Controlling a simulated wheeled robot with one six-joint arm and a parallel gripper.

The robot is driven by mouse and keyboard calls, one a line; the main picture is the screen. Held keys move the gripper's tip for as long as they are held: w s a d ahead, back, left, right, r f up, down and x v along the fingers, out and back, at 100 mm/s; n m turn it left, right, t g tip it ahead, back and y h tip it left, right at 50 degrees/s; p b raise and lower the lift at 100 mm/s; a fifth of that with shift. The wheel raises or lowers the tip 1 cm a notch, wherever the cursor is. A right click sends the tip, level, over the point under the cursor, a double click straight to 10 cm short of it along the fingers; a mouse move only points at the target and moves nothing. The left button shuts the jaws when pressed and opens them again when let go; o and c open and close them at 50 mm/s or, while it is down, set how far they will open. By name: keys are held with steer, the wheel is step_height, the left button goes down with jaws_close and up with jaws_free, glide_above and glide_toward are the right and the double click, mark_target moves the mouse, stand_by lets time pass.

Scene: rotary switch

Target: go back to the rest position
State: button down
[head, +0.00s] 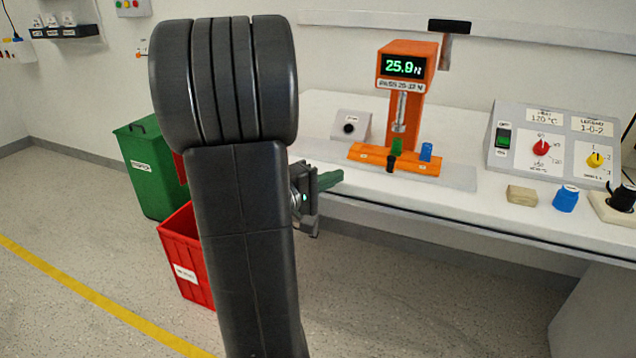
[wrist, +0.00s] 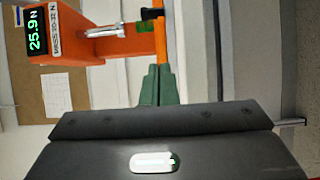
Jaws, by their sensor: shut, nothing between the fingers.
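My gripper (head: 325,181) shows at the middle of the head view, partly hidden behind my dark arm. Its green fingers point right, near the front edge of the bench (head: 460,208). In the wrist view the two green fingers (wrist: 157,86) lie side by side, shut and empty. Beyond them is the orange force tester (head: 405,60), its display reading 25.9 N. The tester also shows in the wrist view (wrist: 95,48). The fingers look apart from the tester.
An orange strip (head: 372,155) with coloured pieces lies at the tester's foot. A switch panel (head: 520,170) with red and yellow knobs stands right. A tan block (head: 522,194) and blue cap (head: 566,199) lie before it. Green (head: 150,175) and red (head: 178,240) bins stand left.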

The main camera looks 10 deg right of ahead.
steer(key=shift+v, duration=1.8)
glide_toward(370, 180)
steer(key=w+d+r, duration=0.1)
steer(key=w+d, duration=0.2)
steer(key=w+d+r, duration=0.1)
steer(key=w+d, duration=0.1)
steer(key=shift+r+b, duration=0.35)
steer(key=d, duration=0.1)
steer(key=d+p, duration=0.1)
steer(key=d, duration=0.1)
steer(key=shift+s+d+r, duration=0.1)
steer(key=shift+s, duration=0.3)
steer(key=shift+s+d+p, duration=0.1)
steer(key=shift+d+p, duration=0.2)
steer(key=shift+d, duration=0.2)
steer(key=shift+a, duration=0.1)
